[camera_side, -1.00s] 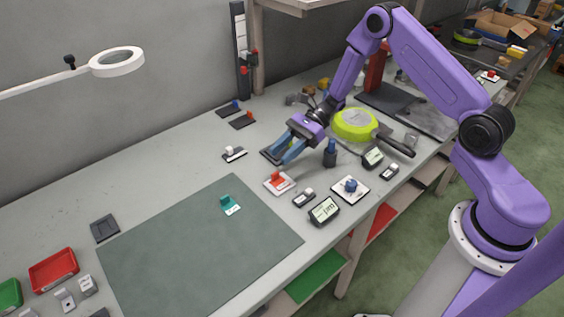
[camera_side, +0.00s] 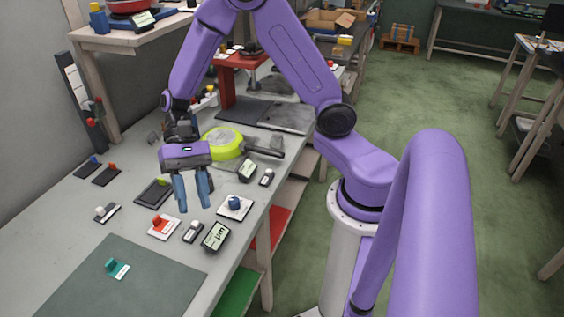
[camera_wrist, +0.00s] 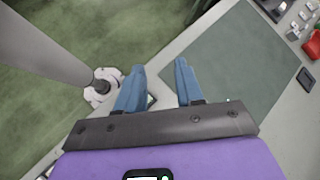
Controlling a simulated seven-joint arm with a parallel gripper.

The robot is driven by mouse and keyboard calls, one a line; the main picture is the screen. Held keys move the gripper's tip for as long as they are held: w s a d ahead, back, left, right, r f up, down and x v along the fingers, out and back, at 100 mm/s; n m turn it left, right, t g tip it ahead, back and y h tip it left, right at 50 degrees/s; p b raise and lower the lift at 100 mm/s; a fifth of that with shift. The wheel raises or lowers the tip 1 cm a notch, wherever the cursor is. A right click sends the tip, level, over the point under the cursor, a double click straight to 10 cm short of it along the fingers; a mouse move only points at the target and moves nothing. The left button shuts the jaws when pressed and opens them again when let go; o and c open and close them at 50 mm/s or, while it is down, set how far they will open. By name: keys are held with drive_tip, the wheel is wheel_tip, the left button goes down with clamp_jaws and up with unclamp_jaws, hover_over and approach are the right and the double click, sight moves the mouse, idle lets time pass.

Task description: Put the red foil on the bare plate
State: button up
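A small red piece on a white card (camera_side: 163,228) lies on the bench near the mat's far edge. Another small red piece sits on a dark plate (camera_side: 107,176) near the wall. I cannot tell which red piece is the foil. My gripper (camera_side: 190,210) is open and empty, fingers pointing down above the bench, apart from these things. In the wrist view its fingers (camera_wrist: 153,85) are spread with nothing between them.
A grey-green mat (camera_side: 120,295) holds a teal piece (camera_side: 112,266). A blue piece on a white card (camera_side: 235,206), a display (camera_side: 216,237) and a yellow-green pan (camera_side: 222,142) stand right of or behind my gripper.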

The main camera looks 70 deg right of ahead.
drive_tip(key=s+d+r+n+t+h, duration=0.3)
drive_tip(key=s+d+n, duration=0.1)
drive_tip(key=s+n, duration=0.3)
drive_tip(key=s+d+r+n+t+h, duration=0.3)
drive_tip(key=s+n, duration=0.5)
drive_tip(key=n, duration=0.3)
drive_tip(key=shift+s+d+n+h, duration=0.3)
drive_tip(key=shift+d+h, duration=0.2)
drive_tip(key=shift+d, duration=0.7)
